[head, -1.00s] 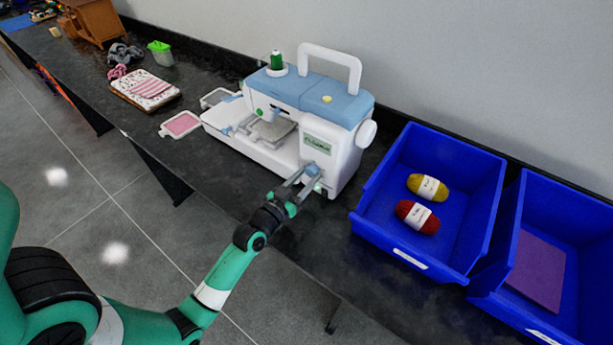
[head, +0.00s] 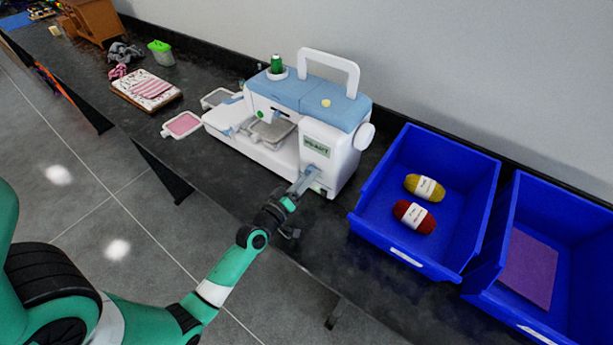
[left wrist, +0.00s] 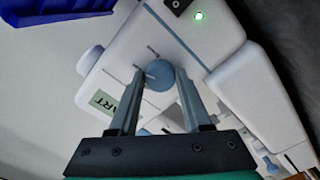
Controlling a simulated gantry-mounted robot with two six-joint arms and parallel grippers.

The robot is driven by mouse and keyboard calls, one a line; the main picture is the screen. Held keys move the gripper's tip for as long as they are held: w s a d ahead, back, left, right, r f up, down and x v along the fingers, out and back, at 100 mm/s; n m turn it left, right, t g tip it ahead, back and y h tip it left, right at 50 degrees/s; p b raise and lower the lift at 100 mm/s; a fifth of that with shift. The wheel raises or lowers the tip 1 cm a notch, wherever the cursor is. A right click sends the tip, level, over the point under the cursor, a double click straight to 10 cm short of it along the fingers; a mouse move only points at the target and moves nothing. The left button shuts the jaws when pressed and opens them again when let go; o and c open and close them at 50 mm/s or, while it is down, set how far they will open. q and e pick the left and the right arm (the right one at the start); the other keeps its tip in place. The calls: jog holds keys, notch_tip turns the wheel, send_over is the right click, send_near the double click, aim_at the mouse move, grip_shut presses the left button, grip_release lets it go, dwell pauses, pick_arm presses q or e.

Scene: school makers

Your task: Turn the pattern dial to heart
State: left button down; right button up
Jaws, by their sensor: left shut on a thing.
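The white and blue sewing machine (head: 340,168) stands on the dark bench. Its green display (head: 317,147) shows small text that seems to end in "HEART"; in the left wrist view the visible part of the display (left wrist: 104,103) shows letters like "ART". The round blue pattern dial (left wrist: 160,72) is on the machine's front below the display. My left gripper (head: 309,176) is at the dial, shut on it with one finger on each side, as the left wrist view shows. In the head view the fingers mostly hide the dial. My right gripper is not in view.
A blue bin (head: 466,215) with yellow yarn (head: 424,187) and red yarn (head: 414,217) stands right of the machine. Another blue bin (head: 575,240) holds a purple sheet (head: 530,268). Pink-and-white fabric (head: 150,88) and a pink hoop (head: 183,125) lie to the left.

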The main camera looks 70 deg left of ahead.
pick_arm(q)
jog(key=shift+n, duration=1.1)
jog(key=shift+c, duration=1.8)
grip_release()
jog(key=shift+s, duration=0.1)
jog(key=b+v, duration=0.2)
jog(key=v, duration=0.9)
jog(key=shift+s+d, duration=0.2)
